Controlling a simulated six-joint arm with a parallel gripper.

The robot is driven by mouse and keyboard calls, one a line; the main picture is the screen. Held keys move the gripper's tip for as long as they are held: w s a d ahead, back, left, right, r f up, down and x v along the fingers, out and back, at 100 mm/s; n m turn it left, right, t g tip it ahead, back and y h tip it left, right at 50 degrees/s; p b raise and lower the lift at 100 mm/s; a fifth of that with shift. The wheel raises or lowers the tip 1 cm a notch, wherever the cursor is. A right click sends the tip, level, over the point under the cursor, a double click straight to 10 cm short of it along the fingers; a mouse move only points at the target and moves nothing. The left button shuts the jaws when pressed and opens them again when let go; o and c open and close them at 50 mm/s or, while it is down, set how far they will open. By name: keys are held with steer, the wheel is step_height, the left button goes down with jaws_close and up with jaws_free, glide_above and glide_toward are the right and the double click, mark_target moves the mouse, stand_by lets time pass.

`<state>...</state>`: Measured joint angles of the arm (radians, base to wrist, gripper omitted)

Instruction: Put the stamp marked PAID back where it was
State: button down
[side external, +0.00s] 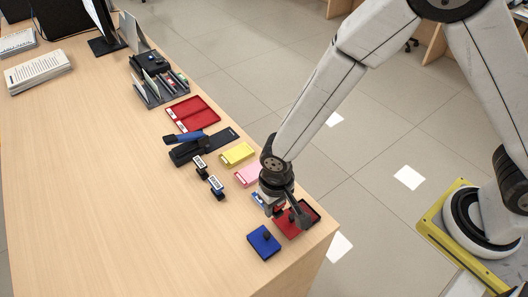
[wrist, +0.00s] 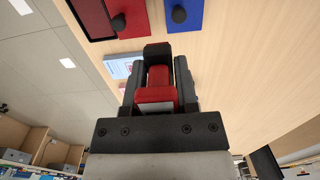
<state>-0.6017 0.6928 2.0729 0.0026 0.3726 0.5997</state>
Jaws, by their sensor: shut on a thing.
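My gripper (wrist: 159,80) is shut on a red stamp (wrist: 158,76), which sits between its two dark fingers in the wrist view. A pale label with a red edge shows on the stamp, but its wording cannot be read. In the side view my gripper (side external: 289,212) is low over the near right end of the counter, by the red ink pad, and largely hides the stamp. Two dark stamps with white labels (side external: 200,163) (side external: 216,187) stand on the counter further left. Their wording is too small to read.
An open red ink pad has its knobbed red lid (wrist: 130,20) beside it. A blue pad (side external: 263,242) is close by. Pink (side external: 247,175) and yellow (side external: 237,154) pads, a black stapler (side external: 196,147) and a red tray (side external: 193,112) lie further back.

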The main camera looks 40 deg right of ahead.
steer(key=w+a+f, duration=0.3)
steer(key=w, duration=0.3)
glide_above(236, 218)
steer(key=s, duration=0.1)
steer(key=f, duration=0.4)
steer(key=shift+s+d+f, duration=0.1)
steer(key=shift+d+f, duration=0.1)
steer(key=shift+d, duration=0.1)
steer(key=shift+w+a+f, duration=0.2)
steer(key=shift+w+f, duration=0.15)
steer(key=shift+f, duration=0.05)
steer(key=shift+w+a+f, duration=0.1)
steer(key=shift+w+f, duration=0.15)
steer(key=shift+f, duration=1.6)
steer(key=shift+f, duration=0.1)
steer(key=shift+c, duration=1.8)
jaws_free()
